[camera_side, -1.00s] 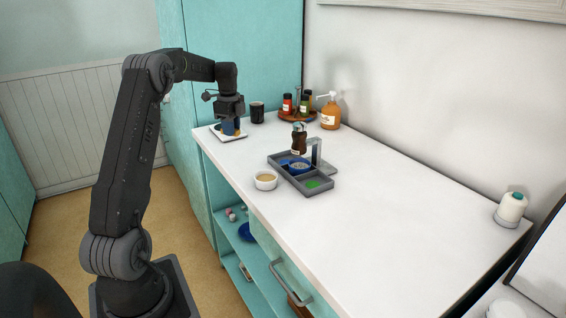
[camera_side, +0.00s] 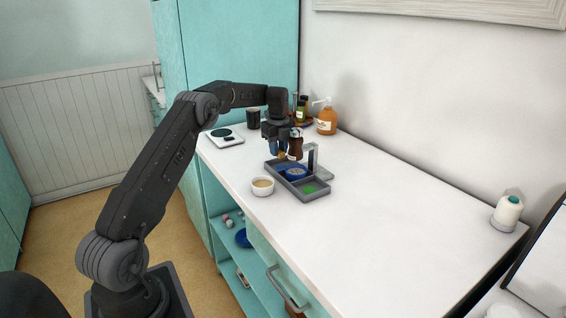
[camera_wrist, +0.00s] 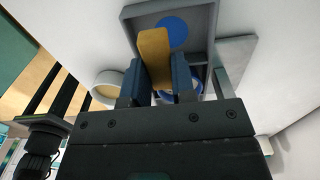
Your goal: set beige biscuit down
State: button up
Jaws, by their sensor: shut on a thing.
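My gripper (camera_side: 278,150) is shut on the beige biscuit (camera_wrist: 154,56), which stands out between the two blue fingers in the wrist view (camera_wrist: 158,82). In the side view the gripper hangs over the left part of the grey tray (camera_side: 315,196), and the biscuit is mostly hidden by the fingers. In the wrist view the biscuit overlaps a tray compartment with a blue disc (camera_wrist: 172,30) on its floor. I cannot tell whether it touches the tray. A blue-rimmed dish (camera_side: 295,172) sits in the tray, and a green patch (camera_side: 309,189) marks its right end.
A white bowl (camera_side: 262,187) stands just left of the tray. A brown bottle (camera_side: 296,145) and a grey upright stand (camera_side: 313,158) are close behind the gripper. A scale (camera_side: 222,137), a dark cup (camera_side: 253,118) and an orange pump bottle (camera_side: 326,118) stand farther back.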

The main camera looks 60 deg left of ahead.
jog(key=shift+w+d+f, duration=0.4)
jog(key=shift+w+f, duration=0.05)
jog(key=shift+w, duration=0.2)
jog(key=shift+f, duration=2)
jog(key=shift+f, duration=0.2)
jog(key=o, duration=0.9)
notch_tip(320, 180, up, 12)
jog(key=shift+r, duration=0.25)
